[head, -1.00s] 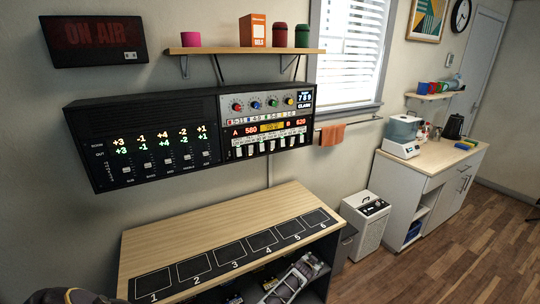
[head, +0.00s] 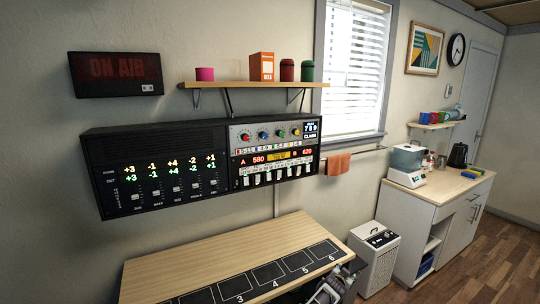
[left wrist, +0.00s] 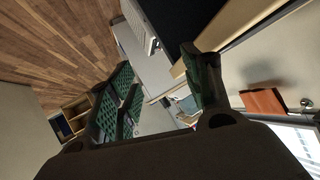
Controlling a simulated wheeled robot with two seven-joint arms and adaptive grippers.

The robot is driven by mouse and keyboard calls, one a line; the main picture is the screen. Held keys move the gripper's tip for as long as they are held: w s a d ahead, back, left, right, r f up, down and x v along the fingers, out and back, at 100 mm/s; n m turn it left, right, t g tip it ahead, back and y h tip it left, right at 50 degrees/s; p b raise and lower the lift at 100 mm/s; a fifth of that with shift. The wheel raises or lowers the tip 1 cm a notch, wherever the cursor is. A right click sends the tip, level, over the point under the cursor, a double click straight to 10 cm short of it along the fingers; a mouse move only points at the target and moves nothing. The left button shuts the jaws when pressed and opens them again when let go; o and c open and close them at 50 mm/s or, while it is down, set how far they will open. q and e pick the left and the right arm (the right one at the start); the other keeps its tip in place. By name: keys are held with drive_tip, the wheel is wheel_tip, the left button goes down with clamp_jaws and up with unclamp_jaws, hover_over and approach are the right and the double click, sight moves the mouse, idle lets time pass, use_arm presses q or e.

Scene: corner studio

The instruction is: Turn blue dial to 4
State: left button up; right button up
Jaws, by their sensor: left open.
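The blue dial (head: 263,135) is a small round knob on the silver faceplate of the black wall unit (head: 150,160), in the head view. It sits between a red dial (head: 245,137) and a green dial (head: 281,133); its setting is too small to read. My left gripper (left wrist: 160,68) is open and empty in the left wrist view, with green pads on its fingers.
A wooden table (head: 190,262) with numbered squares stands below the unit. A shelf (head: 225,87) with small containers hangs above it. An orange towel (head: 339,164) hangs on a rail to the right. The space in front of the dials looks clear.

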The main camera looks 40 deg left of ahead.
use_arm(q)
drive_tip(key=w+a+r+n+y+b, duration=0.1)
drive_tip(key=w+a+r+n+y, duration=0.3)
drive_tip(key=r, duration=0.7)
drive_tip(key=s+a+r+m+y, duration=0.1)
drive_tip(key=a+r, duration=0.4)
drive_tip(key=r, duration=0.5)
drive_tip(key=w+a+r+n+y+b, duration=0.1)
drive_tip(key=w+a+r+n+y, duration=0.3)
drive_tip(key=r, duration=0.7)
drive_tip(key=s+a+r+n+g+y, duration=0.3)
drive_tip(key=s+a+r, duration=0.3)
drive_tip(key=r, duration=0.5)
drive_tip(key=s+a+r+n+g+y, duration=0.3)
drive_tip(key=s+a+r, duration=0.4)
drive_tip(key=s+r, duration=0.3)
wheel_tip(320, 180, up, 2)
drive_tip(key=shift+a+r+n+y+b, duration=0.1)
drive_tip(key=shift+a+n+y+b, duration=0.2)
drive_tip(key=shift+n+b, duration=0.25)
